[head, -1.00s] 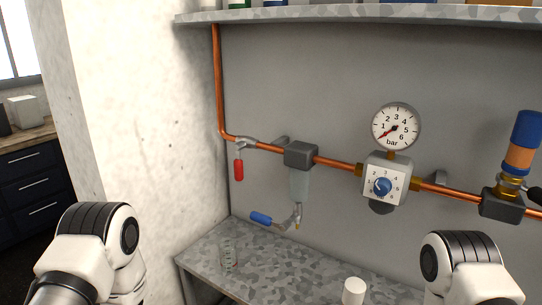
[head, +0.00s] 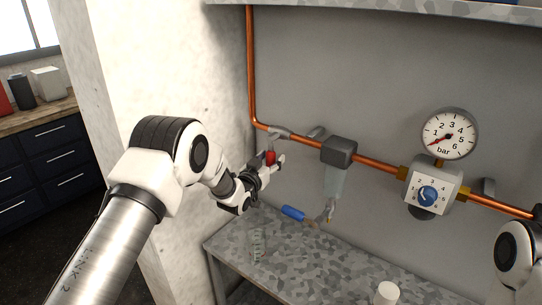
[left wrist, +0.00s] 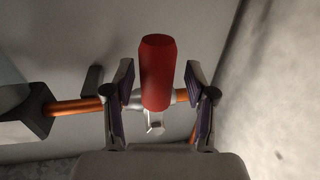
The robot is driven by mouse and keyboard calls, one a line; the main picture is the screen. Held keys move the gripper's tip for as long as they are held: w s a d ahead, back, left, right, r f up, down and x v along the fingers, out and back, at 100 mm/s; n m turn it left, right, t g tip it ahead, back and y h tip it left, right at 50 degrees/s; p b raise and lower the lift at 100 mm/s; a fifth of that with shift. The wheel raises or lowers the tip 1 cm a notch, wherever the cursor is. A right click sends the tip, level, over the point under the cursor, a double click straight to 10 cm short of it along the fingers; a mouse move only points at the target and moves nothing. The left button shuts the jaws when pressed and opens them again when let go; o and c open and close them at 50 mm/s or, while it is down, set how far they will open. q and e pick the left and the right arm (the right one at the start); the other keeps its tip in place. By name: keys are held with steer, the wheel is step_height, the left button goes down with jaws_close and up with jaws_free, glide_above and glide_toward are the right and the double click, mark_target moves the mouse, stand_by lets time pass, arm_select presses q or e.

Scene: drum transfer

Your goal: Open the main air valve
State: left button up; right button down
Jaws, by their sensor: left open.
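The main air valve has a red handle (head: 270,158) that hangs down from a grey valve body (head: 277,132) on the copper pipe at the left of the panel. My left gripper (head: 272,165) is at the red handle, with its fingers open. In the left wrist view the red handle (left wrist: 158,72) lies between the two open fingers of the left gripper (left wrist: 160,105), with a gap on each side. The valve body (left wrist: 140,98) shows behind the handle. My right gripper is out of view; only part of my right arm shows at the right edge.
A filter (head: 338,152) with a blue-handled drain valve (head: 293,213) is right of the red handle. A gauge (head: 449,134) reads near the low end, above a blue-knobbed regulator (head: 428,195). A glass (head: 258,243) and white cup (head: 387,293) stand on the metal bench (head: 320,268). A wall is close on the left.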

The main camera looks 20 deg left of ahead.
arm_select(q)
steer(key=shift+s+d+r, duration=0.2)
steer(key=shift+r, duration=0.1)
steer(key=shift+c, duration=0.4)
steer(key=shift+w+a+f, duration=0.1)
jaws_close()
steer(key=s+d+r+n+g+h+p, duration=0.2)
steer(key=d+r+n+p, duration=0.4)
steer(key=n, duration=0.9)
steer(key=shift+s+d+r+n+g+h+p, duration=0.2)
steer(key=shift+r+n+g+h+p, duration=0.1)
steer(key=shift+r+n+g+p, duration=0.15)
steer(key=shift+w, duration=0.1)
